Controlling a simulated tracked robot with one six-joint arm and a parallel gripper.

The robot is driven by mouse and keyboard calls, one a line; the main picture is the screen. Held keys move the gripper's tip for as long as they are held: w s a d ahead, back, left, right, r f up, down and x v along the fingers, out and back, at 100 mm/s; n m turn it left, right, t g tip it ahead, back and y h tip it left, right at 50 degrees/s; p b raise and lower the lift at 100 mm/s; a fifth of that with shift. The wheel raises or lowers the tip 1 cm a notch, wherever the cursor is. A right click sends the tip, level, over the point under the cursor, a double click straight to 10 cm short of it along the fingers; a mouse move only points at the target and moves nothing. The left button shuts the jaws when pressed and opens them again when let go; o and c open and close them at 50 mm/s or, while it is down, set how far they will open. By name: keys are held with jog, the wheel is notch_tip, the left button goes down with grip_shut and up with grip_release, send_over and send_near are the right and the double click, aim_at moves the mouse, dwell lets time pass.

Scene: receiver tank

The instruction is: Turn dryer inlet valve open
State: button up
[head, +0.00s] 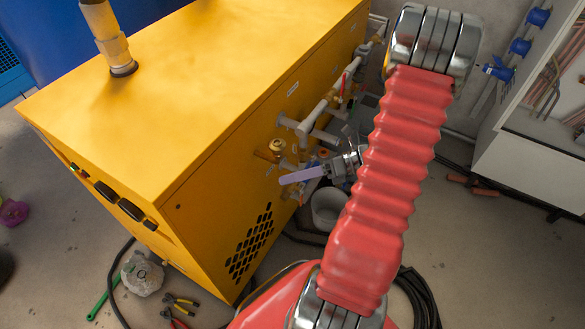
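A yellow machine cabinet (190,90) fills the left and middle, with grey pipes and valves on its right side. A valve with a pale lilac lever (302,175) sticks out from this pipework, the lever pointing left. I cannot tell for sure whether it is the dryer inlet valve. A shiny metal part (342,167) lies at the lever's right end, partly behind my red arm. I cannot tell whether it is the valve body or part of my gripper. A smaller red lever (342,92) sits farther back on the pipes.
A grey bucket (328,207) stands on the floor below the valves. Pliers (178,307), a green-handled tool (103,300) and a pale round lump (143,275) lie at lower left. A black hose coil (420,297) lies at lower right. A white cabinet (530,150) stands at right.

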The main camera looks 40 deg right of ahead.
jog(key=s+d+f+m+t+h, duration=0.4)
jog(key=d+f+m+t, duration=0.4)
jog(key=d+m, duration=0.3)
jog(key=f+m+h, duration=0.1)
jog(key=m, duration=0.2)
jog(key=shift+s+d+f+m+t, duration=0.25)
jog(key=shift+s+d+m+t, duration=0.05)
jog(key=shift+s+m, duration=0.1)
jog(key=shift+x, duration=6.9)
jog(key=shift+d+f, duration=0.15)
jog(key=shift+d, duration=0.05)
jog(key=shift+c, duration=0.6)
grip_shut()
